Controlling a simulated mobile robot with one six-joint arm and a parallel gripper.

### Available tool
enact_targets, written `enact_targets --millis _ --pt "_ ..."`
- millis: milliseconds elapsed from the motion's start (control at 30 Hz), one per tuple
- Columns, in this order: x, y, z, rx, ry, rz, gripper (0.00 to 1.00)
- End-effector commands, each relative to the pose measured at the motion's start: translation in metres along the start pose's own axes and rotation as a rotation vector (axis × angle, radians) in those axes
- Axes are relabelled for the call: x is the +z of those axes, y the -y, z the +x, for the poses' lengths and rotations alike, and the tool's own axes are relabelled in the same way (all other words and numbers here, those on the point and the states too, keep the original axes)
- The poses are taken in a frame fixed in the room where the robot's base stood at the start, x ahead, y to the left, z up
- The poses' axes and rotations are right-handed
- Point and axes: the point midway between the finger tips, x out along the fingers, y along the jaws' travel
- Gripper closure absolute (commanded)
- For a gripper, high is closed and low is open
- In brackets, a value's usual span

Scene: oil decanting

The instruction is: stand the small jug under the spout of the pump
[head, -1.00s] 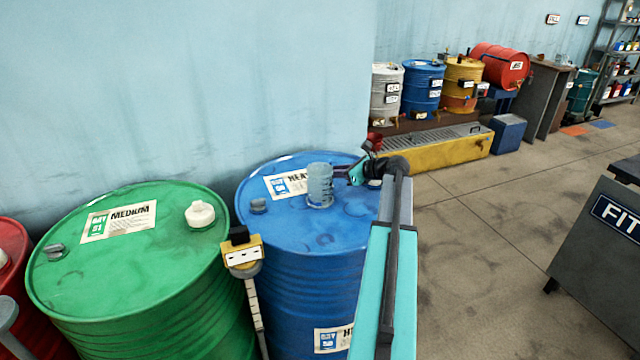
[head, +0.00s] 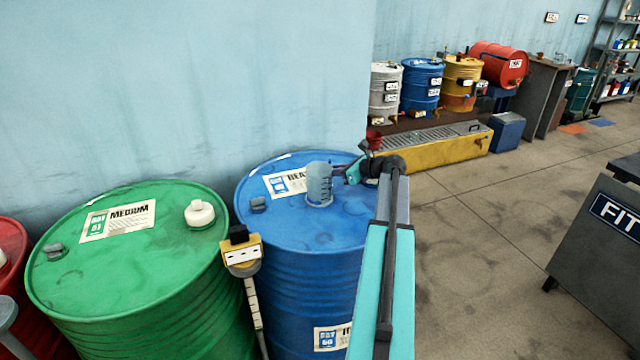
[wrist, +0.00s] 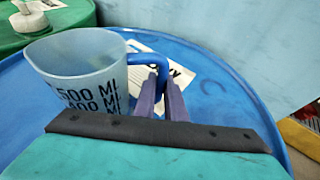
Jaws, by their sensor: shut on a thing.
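The small jug (head: 319,186) is a translucent measuring jug with a blue handle, roughly upright over the lid of the blue drum (head: 300,230). I cannot tell whether its base touches the lid. In the wrist view the jug (wrist: 75,70) shows black volume marks and looks empty. My gripper (head: 345,174) is on its right side. In the wrist view my gripper (wrist: 163,90) is shut on the jug's blue handle (wrist: 152,58). I cannot clearly make out a pump or its spout in these views.
A green drum (head: 130,235) with a white cap (head: 200,213) stands left of the blue drum. A yellow block with a black top (head: 241,252) stands on a marked tube between them. A grey bung (head: 258,204) sits on the blue lid. Open floor (head: 470,230) lies right.

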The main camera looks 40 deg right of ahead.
Motion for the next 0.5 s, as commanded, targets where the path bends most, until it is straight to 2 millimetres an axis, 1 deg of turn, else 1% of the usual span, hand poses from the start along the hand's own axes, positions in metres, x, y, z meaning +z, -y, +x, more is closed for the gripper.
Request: enact_targets --millis 267,500 --pt "0.002 0.0 0.0 0.0 0.001 0.0 1.0" --pt "0.013 0.0 -0.005 0.001 0.001 -0.001 1.0"
